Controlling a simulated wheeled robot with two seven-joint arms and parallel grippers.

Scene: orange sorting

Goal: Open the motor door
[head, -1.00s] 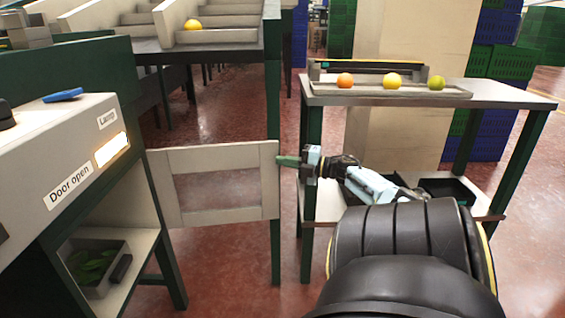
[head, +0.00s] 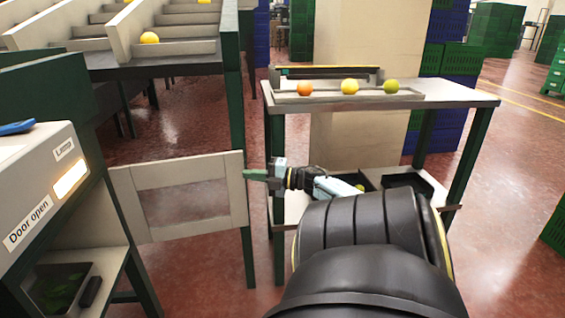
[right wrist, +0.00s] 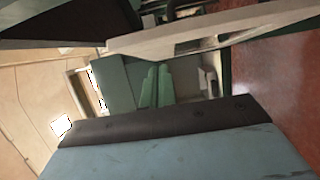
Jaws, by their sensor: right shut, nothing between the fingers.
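The motor door (head: 237,190), a pale frame around a window-like middle, stands swung out to the right from the cabinet (head: 30,185). The cabinet bears a "Door open" label (head: 28,222) and a lit lamp panel (head: 70,180) under the word "Lamp". My right gripper (head: 253,174) is shut and empty, its green fingertips at the door's free edge; I cannot tell whether they touch. The shut fingers also show in the right wrist view (right wrist: 157,86), below a pale bar that may be the door frame. My left gripper is not in view.
A table (head: 455,95) right of the door carries a tray (head: 410,97) with an orange, a yellow and a green fruit. Dark bins sit on its lower shelf. A leaf-filled bin (head: 60,285) is inside the cabinet. Sorting chutes stand behind; red floor (head: 510,160) is open at right.

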